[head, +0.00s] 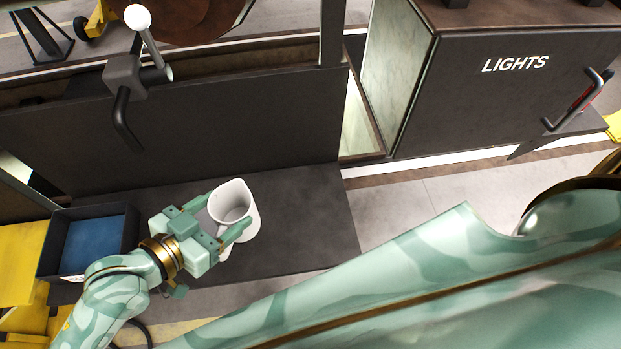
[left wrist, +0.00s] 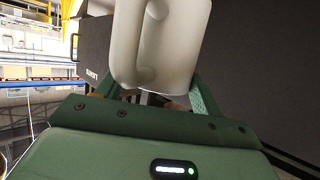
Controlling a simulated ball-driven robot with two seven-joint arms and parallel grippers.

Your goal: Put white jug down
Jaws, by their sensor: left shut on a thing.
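The white jug (head: 232,204) is held between the fingers of my left gripper (head: 222,215), over the dark ledge (head: 305,215) in the head view. Its open top faces up towards the head camera. In the left wrist view the jug (left wrist: 185,45) fills the upper middle, between the two green fingers of the left gripper (left wrist: 150,90). The gripper is shut on the jug. I cannot tell whether the jug's base touches the ledge. My right gripper is not in view.
A dark tray with a blue bottom (head: 95,244) stands left of the gripper. A dark wall with a white-knobbed lever (head: 138,18) rises behind the ledge. A dark box marked LIGHTS (head: 515,85) stands at the right. The ledge right of the jug is bare.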

